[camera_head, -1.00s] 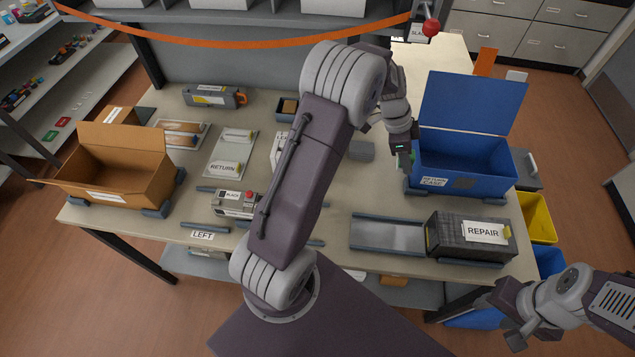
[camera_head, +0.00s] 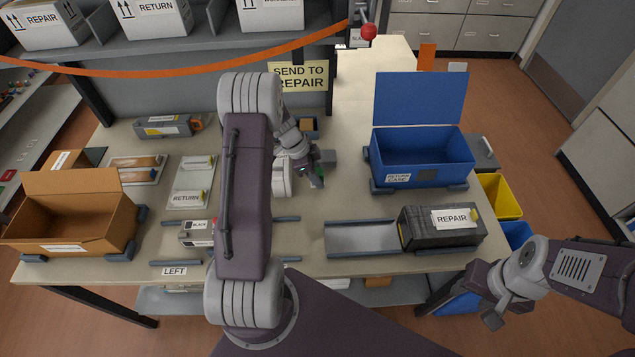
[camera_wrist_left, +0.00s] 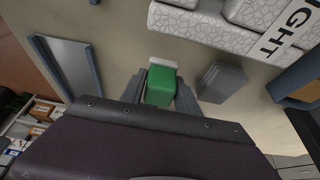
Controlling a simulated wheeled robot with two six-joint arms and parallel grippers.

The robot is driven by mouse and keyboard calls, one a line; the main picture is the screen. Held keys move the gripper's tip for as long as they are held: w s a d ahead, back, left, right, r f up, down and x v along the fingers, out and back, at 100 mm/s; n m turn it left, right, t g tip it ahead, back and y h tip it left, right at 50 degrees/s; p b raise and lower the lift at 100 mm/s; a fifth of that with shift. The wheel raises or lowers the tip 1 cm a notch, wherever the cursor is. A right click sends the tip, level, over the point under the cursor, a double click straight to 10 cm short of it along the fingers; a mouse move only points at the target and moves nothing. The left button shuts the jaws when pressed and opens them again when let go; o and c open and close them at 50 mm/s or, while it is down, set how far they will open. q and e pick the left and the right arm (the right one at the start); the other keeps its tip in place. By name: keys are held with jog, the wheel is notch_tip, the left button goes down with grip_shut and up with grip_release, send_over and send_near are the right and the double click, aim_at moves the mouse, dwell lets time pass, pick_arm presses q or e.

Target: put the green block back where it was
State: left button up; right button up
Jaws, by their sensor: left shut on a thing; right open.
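My left gripper (camera_wrist_left: 160,92) is shut on the green block (camera_wrist_left: 161,84), which sits between its two fingers in the left wrist view. A pale strip shows at the block's far end; I cannot tell if it is part of it. In the head view my left gripper (camera_head: 316,178) is over the middle of the table, left of the blue case (camera_head: 412,179), and only a sliver of green shows. A grey block (camera_wrist_left: 222,82) stands on the table beside the gripper, apart from it. My right gripper (camera_head: 503,315) is open and empty, off the table's front right.
A grey tray (camera_head: 360,238) and a dark cartridge with a REPAIR label (camera_head: 452,221) are at the front right. An open cardboard box (camera_head: 66,232) stands at the left. A white patterned object with a RIGHT label (camera_wrist_left: 205,32) lies near the left gripper.

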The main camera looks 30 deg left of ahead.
pick_arm(q)
notch_tip(320, 180, down, 3)
jog(key=shift+s+f+p, duration=0.15)
jog(key=shift+f+p, duration=0.05)
jog(key=shift+p, duration=0.1)
jog(key=shift+a+f, duration=0.1)
jog(key=shift+f, duration=0.25)
jog(key=shift+f, duration=0.1)
jog(key=o, duration=1.2)
